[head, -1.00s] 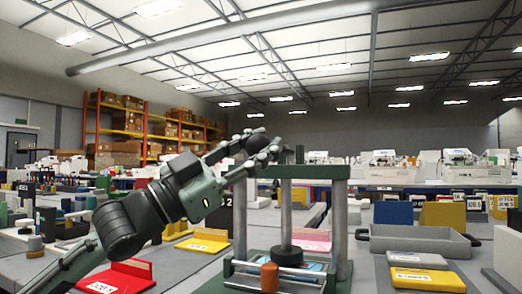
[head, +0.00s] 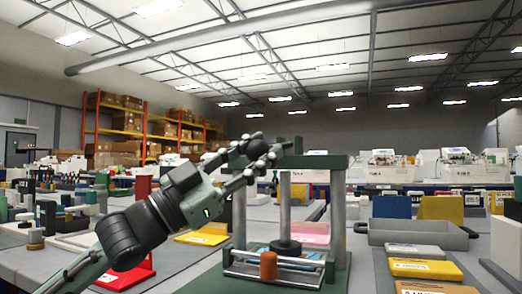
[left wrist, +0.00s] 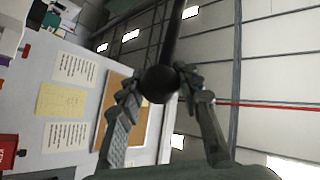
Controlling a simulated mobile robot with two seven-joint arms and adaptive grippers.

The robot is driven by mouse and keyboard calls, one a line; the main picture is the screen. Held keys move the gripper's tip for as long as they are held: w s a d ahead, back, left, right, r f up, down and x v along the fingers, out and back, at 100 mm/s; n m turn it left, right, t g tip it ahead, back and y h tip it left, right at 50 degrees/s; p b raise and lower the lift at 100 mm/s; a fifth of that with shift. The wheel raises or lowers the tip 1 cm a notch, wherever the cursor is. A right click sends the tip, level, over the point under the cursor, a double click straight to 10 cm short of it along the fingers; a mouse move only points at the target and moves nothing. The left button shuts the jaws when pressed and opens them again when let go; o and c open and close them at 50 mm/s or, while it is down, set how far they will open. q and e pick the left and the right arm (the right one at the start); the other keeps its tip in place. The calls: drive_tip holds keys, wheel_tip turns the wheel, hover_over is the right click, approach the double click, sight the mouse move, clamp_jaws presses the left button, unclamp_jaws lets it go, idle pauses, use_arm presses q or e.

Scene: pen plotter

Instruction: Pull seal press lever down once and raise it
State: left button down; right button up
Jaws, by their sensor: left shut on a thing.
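The seal press has a green top beam (head: 318,162), grey posts (head: 338,205) and a green base. A dark round foot (head: 286,247) on a grey rod stands low inside its frame. My left gripper (head: 262,150) is above the top left of the press, shut on the lever's black ball knob (head: 256,139). In the left wrist view the knob (left wrist: 158,84) sits between the two fingers, with the dark lever bar (left wrist: 174,30) running up from it. My right gripper is not in view.
An orange cylinder (head: 268,265) stands at the front of the press base. A grey tray (head: 418,234) and yellow and grey blocks lie to the right. A red stand (head: 141,230) is at the left, near my left arm.

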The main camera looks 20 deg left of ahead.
use_arm(q)
drive_tip(key=c, duration=1.4)
unclamp_jaws()
drive_tip(key=shift+s+f, duration=0.1)
drive_tip(key=shift+f, duration=0.25)
drive_tip(key=shift+o, duration=1.9)
drive_tip(key=shift+r, duration=0.15)
drive_tip(key=shift+s+a, duration=0.1)
drive_tip(key=shift+a, duration=0.05)
drive_tip(key=v, duration=1.1)
drive_tip(key=shift+s+a+f, duration=0.2)
drive_tip(key=shift+s, duration=0.05)
